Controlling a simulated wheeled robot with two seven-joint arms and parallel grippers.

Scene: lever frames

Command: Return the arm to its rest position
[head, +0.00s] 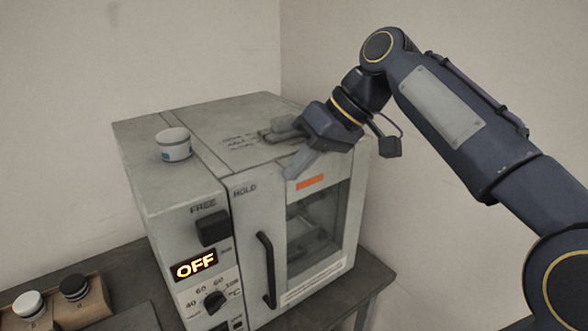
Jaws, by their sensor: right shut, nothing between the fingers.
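My right arm comes in from the right, and my right gripper (291,176) is shut and empty at the upper front of the oven. Its fingers point down and left, near the top edge of the door and left of an orange label (310,182). I cannot tell whether they touch the oven. The grey oven (180,205) stands on a dark table, its door (252,215) closed, with a black vertical handle (266,270). The display (195,264) reads OFF. My left gripper is not in view.
A white jar (174,145) stands on the oven top, with a grey lever-like part (282,129) behind my gripper. A wooden holder (95,307) with a white-capped and a black-capped item sits at lower left. Walls close off the back.

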